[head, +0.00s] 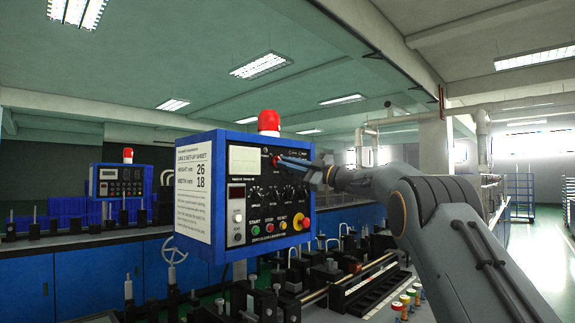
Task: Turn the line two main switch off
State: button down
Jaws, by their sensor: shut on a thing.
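A blue control box (216,252) with a black front panel stands in the middle of the head view, with a red lamp on top. The sheet (194,190) on its left side reads "LINE 2 SET-UP SHEET". The main switch (276,160), with a little red showing, sits at the upper part of the panel. My gripper (283,161) reaches in from the right with its fingertips at this switch and is shut on it. The fingers hide most of the switch, so I cannot read its position.
Start, stop and reset buttons, a yellow-backed red emergency button (299,221) and several black knobs sit below my gripper. Machine rails and coloured spools (405,300) lie in front. Another blue box (122,182) stands at the left. The aisle at the right is free.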

jog(key=c, duration=1.8)
grip_release()
jog(key=shift+c, duration=0.2)
jog(key=b+v, duration=0.2)
jog(key=v, duration=0.5)
jog(key=shift+s+d, duration=0.2)
jog(key=shift+d, duration=0.1)
jog(key=shift+f, duration=0.1)
